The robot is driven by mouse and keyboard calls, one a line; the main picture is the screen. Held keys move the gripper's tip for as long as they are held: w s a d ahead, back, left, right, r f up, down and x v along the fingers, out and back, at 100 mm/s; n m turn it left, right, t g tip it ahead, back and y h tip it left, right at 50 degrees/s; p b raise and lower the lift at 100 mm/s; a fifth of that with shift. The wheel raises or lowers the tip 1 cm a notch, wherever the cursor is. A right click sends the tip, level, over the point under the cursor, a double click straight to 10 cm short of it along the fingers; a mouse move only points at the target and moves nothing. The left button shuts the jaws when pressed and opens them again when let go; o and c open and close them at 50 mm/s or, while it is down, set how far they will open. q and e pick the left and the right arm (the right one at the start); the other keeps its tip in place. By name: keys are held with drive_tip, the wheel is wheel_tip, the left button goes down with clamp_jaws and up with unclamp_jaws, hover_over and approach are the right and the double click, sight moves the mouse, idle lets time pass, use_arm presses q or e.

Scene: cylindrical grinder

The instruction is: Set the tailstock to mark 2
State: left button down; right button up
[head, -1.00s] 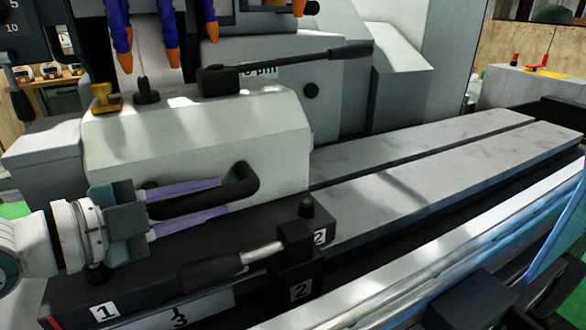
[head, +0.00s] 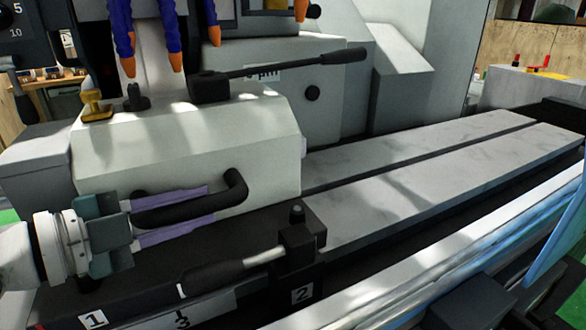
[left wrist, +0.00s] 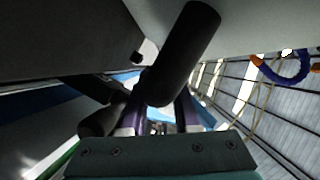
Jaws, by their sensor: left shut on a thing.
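The tailstock (head: 185,140) is a pale grey housing on the machine bed, left of centre in the head view. A black bar handle (head: 238,188) projects from its front. My left gripper (head: 205,205) comes from the left and is shut on this handle, its purple fingers on either side. The dark handle (left wrist: 183,52) also shows between the fingers in the left wrist view. Below are white number plates: 1 (head: 93,320), 3 (head: 182,320) and 2 (head: 302,295). A black clamp block (head: 298,243) with a lever sits above the plate 2. My right gripper is not in view.
The grey slotted bed (head: 440,180) is clear to the right of the tailstock. A long black lever (head: 280,70) lies over the tailstock top. Blue hoses with orange tips (head: 170,40) hang above it. A bright metal rail (head: 430,255) runs along the front.

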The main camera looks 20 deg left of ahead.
use_arm(q)
drive_tip(key=shift+s+a, duration=0.1)
drive_tip(key=c, duration=0.7)
unclamp_jaws()
drive_tip(key=shift+o, duration=0.2)
drive_tip(key=p+v, duration=0.2)
drive_tip(key=v, duration=0.7)
drive_tip(key=shift+s, duration=0.3)
drive_tip(key=shift+r, duration=0.15)
